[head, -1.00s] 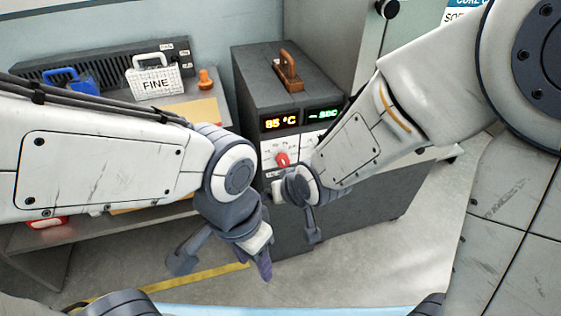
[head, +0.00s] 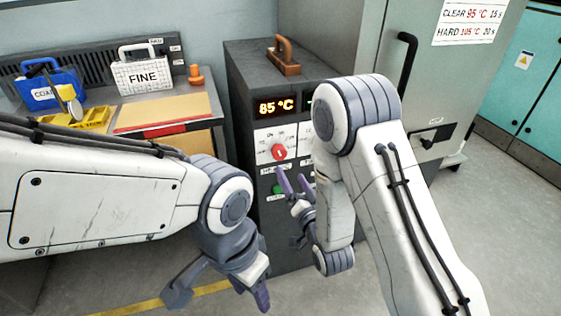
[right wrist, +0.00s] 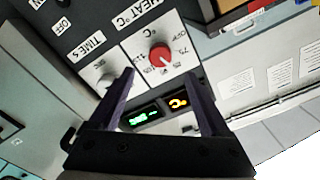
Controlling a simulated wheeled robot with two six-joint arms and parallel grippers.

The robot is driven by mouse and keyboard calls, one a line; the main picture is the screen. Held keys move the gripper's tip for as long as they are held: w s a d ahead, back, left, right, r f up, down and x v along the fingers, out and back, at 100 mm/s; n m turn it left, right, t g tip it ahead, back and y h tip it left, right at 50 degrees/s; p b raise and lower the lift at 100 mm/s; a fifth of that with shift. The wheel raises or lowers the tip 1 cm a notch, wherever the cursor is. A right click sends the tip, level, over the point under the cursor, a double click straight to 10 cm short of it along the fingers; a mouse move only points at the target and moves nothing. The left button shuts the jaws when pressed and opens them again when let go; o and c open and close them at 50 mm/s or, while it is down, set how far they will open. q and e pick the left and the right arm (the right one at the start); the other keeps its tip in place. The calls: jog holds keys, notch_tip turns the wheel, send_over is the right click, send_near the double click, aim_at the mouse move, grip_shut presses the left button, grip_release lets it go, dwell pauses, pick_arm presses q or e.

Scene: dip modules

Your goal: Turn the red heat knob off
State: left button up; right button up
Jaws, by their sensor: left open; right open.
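The red heat knob (head: 278,152) sits on a white dial plate on the front of the dark machine (head: 240,80), under a display that reads 85 °C. In the right wrist view the red knob (right wrist: 160,54) shows beyond and between my fingers, with a scale around it and the label HEAT °C. My right gripper (head: 287,190) is open and empty, just below the knob and apart from it; it also shows in the right wrist view (right wrist: 160,95). My left gripper (head: 215,300) is open and empty, low in front of the machine.
A grey knob (right wrist: 106,80) marked TIME S is beside the heat knob. A green button (head: 278,189) is below it. A wooden handle (head: 283,56) tops the machine. Blue COARSE (head: 48,92) and white FINE (head: 142,76) baskets stand on the left bench. A grey cabinet stands behind right.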

aim_at(281, 156)
jog(key=b+x, duration=0.5)
jog(key=x, duration=0.5)
jog(key=shift+b, duration=0.4)
jog(key=shift+f, duration=0.1)
grip_shut()
